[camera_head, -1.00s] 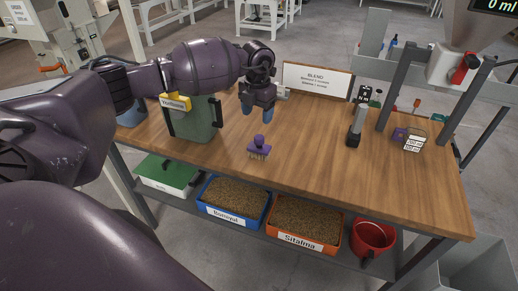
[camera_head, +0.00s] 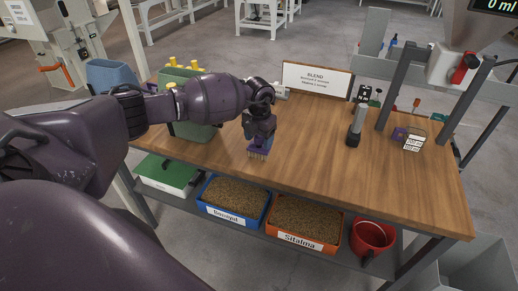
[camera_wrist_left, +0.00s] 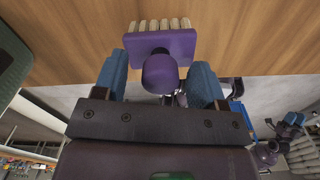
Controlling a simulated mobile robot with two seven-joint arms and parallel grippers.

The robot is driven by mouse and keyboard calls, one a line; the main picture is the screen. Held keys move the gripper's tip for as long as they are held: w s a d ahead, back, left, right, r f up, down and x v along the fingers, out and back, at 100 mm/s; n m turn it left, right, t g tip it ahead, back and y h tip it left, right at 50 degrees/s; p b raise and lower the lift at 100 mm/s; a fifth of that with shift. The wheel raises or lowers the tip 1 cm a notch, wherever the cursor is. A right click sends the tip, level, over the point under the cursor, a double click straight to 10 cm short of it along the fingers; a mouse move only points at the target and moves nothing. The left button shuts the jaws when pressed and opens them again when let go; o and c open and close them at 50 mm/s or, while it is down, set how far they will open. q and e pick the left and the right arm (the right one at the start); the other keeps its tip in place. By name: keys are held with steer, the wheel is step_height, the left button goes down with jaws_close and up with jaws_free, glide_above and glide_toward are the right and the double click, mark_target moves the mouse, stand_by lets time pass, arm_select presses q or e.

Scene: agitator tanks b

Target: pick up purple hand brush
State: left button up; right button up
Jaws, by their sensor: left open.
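The purple hand brush (camera_head: 257,152) stands near the front edge of the wooden table, with pale bristles downward. In the head view my left gripper (camera_head: 258,140) is directly over it and hides its knob. In the left wrist view the brush (camera_wrist_left: 165,42) has its round purple knob between the two blue fingers of the left gripper (camera_wrist_left: 163,80). The fingers are open, with a gap visible on each side of the knob.
A green bin (camera_head: 190,130) stands left, behind my left arm. A sign (camera_head: 316,80) stands at the back, and a grey-handled tool (camera_head: 356,127) stands to the right. Grain trays, including the Sitalina one (camera_head: 300,240), sit on the lower shelf.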

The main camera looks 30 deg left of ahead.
arm_select(q)
steer(key=c, duration=1.1)
steer(key=shift+o, duration=0.2)
step_height(320, 180, up, 20)
